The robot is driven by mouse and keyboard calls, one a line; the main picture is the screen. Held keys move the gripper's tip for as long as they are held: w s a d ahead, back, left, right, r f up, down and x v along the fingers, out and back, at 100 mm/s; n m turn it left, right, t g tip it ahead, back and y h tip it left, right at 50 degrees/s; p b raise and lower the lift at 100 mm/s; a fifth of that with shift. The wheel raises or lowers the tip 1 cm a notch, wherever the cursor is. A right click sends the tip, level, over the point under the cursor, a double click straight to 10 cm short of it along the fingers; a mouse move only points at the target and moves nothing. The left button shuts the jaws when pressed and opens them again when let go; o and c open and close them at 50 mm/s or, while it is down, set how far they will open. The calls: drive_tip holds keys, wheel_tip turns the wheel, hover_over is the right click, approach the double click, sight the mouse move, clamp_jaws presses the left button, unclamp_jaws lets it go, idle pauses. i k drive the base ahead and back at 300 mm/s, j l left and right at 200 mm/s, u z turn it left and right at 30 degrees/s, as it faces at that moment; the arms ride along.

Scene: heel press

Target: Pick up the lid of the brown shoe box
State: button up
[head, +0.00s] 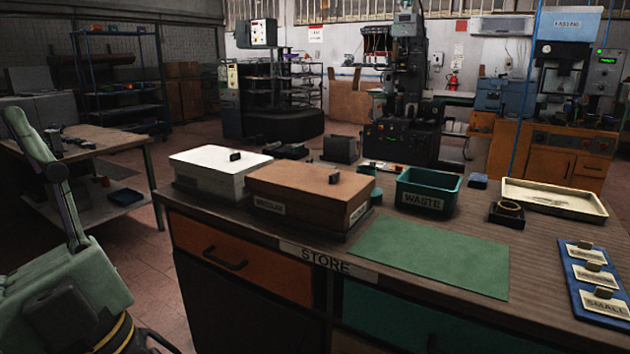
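The brown shoe box (357,213) stands on the workbench, left of the middle of the head view. Its brown lid (295,180) lies on top, with a small dark knob (334,178) standing up from it. A small label (269,206) is on the box's front side. My gripper is not in view. Parts of my own arm show at the left edge, apart from the box.
A white box (205,183) with a similar knob stands close to the left of the brown box. A green mat (430,257) lies bare in front. A green WASTE bin (428,190), a cream tray (552,198) and a blue tray (577,284) of labelled plates are to the right.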

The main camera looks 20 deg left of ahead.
sight(337, 190)
drive_tip(key=i+j, duration=0.1)
drive_tip(key=i, duration=0.2)
drive_tip(key=i+j+z, duration=0.1)
drive_tip(key=i, duration=1.1)
